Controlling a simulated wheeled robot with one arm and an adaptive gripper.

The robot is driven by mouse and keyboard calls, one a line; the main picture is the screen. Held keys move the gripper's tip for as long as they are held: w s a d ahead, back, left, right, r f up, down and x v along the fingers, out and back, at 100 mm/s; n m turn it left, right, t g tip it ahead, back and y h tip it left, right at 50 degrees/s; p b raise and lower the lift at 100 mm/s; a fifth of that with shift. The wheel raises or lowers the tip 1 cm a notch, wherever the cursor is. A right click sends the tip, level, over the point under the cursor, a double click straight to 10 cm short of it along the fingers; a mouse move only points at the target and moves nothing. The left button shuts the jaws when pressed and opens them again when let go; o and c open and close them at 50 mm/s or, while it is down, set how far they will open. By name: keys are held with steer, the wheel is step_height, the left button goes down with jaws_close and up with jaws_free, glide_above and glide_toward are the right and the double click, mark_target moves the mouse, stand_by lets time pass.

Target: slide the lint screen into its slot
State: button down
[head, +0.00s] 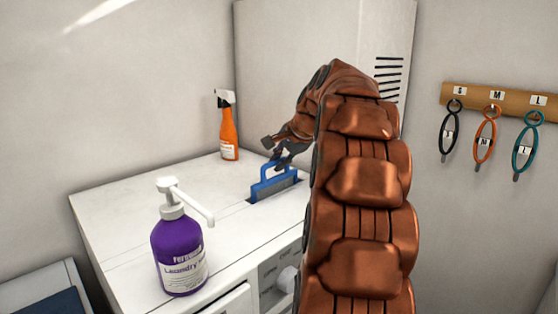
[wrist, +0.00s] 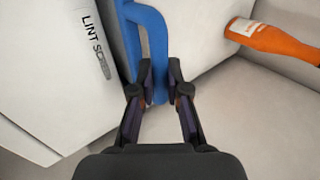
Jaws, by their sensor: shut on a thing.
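The lint screen (head: 274,188) has a blue handle frame and a grey panel below it. It stands upright at the dark slot (head: 250,200) in the white machine top, its lower edge at or inside the opening; how deep it sits I cannot tell. My gripper (head: 283,160) is above it, shut on the blue handle. In the wrist view the blue handle (wrist: 153,35) runs between the two fingers of my gripper (wrist: 160,85). A printed lint screen label (wrist: 95,40) lies left of it.
An orange spray bottle (head: 229,135) stands behind the slot, and also shows in the wrist view (wrist: 270,40). A purple laundry pump bottle (head: 179,255) stands at the front left of the white top (head: 120,205). Looped tools hang on a wooden rack (head: 500,101) at right.

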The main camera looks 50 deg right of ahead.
steer(key=c, duration=1.1)
jaws_free()
steer(key=shift+r, duration=0.1)
steer(key=v, duration=1.1)
steer(key=shift+s+r, duration=0.25)
steer(key=shift+r, duration=0.05)
